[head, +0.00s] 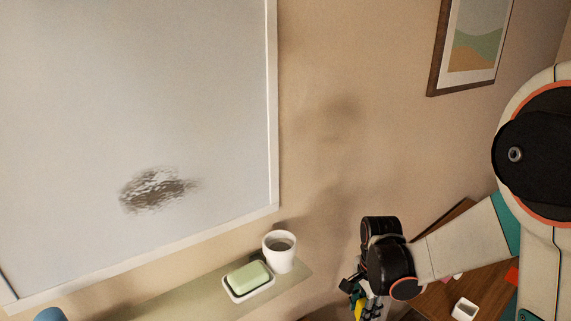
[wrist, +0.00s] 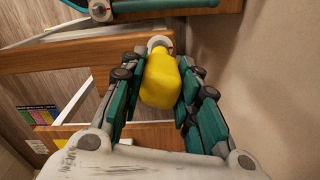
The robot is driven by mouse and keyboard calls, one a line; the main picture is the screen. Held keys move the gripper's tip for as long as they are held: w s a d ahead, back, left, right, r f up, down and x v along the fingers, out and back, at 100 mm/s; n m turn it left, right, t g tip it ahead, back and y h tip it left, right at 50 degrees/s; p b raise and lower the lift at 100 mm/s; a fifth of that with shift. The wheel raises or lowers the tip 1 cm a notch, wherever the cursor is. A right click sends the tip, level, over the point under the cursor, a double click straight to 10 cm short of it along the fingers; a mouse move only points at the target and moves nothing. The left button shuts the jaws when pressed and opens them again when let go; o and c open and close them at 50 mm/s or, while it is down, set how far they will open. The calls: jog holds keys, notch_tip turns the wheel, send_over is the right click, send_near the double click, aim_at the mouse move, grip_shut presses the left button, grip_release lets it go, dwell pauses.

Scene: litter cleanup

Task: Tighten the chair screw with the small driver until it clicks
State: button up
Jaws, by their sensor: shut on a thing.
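My gripper (wrist: 162,92) is shut on a smooth yellow object (wrist: 161,78) in the wrist view, with teal finger pads on both sides of it. I cannot tell whether this is the small driver; no shaft or tip shows. A pale round end shows just beyond it, against a wooden board. In the head view my gripper (head: 364,297) is low, right of centre, with a bit of yellow (head: 359,309) between its fingers. No chair or screw can be made out for sure.
A pale shelf (head: 180,300) holds a white mug (head: 280,250) and green soap (head: 248,277) in a dish, left of my gripper. A wooden surface (head: 440,300) carries a small white container (head: 464,309). Wooden boards (wrist: 60,55) and a wall (wrist: 275,80) are close to the gripper.

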jog(key=shift+m, duration=0.7)
grip_shut()
jog(key=o, duration=1.3)
grip_release()
jog(key=shift+r, duration=0.1)
jog(key=shift+c, duration=0.5)
jog(key=shift+r+p, duration=2.05)
jog(key=shift+r, duration=0.9)
